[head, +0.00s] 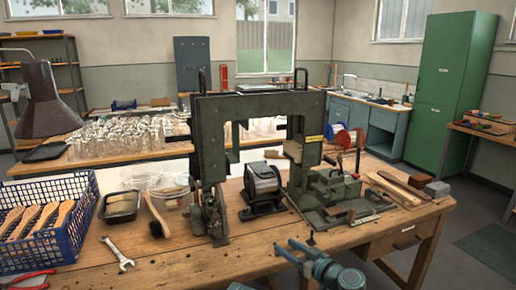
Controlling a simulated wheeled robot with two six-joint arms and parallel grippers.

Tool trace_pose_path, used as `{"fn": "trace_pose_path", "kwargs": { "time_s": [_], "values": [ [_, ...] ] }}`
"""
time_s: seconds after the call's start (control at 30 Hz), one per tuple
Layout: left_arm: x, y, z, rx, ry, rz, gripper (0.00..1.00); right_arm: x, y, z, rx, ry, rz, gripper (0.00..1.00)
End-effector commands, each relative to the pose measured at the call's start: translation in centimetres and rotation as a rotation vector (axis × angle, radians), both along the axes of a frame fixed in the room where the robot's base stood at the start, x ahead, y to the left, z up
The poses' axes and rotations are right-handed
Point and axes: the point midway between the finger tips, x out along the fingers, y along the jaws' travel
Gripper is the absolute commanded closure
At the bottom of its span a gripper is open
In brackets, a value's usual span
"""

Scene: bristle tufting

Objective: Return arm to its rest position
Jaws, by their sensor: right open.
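My right gripper (285,248) shows at the bottom, right of the middle, in the head view. Its two blue-grey fingers are apart with nothing between them, pointing up and left over the front of the wooden workbench (190,264). It appears in front of the dark green tufting machine (212,118), apart from it. My left gripper is out of view.
A blue crate (75,243) with wooden brush bodies stands at the left. A wrench (117,254), red-handled pliers (25,279), a black tray (119,207) and a dark brush (156,217) lie nearby. The bench's front middle is mostly clear.

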Motion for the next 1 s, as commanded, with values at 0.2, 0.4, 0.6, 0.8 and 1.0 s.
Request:
{"fn": "trace_pose_path", "kwargs": {
  "time_s": [0.2, 0.4, 0.6, 0.8, 1.0],
  "values": [
    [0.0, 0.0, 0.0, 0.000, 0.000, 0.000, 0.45, -3.3, 2.4, -6.4, -0.093, 0.325, 0.108, 0.45],
    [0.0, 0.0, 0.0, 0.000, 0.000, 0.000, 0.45, -8.4, 0.5, -14.0, -0.253, 0.785, 0.027, 0.45],
    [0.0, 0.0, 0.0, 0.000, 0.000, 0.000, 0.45, -12.5, -4.0, -17.6, -0.393, 1.108, -0.218, 0.45],
    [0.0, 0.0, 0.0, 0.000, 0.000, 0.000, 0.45, -15.6, -7.1, -18.5, -0.508, 1.278, -0.460, 0.45],
    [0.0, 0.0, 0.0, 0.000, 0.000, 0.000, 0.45, -17.6, -2.3, -18.5, -0.635, 1.269, -0.357, 0.45]
  ]
}}
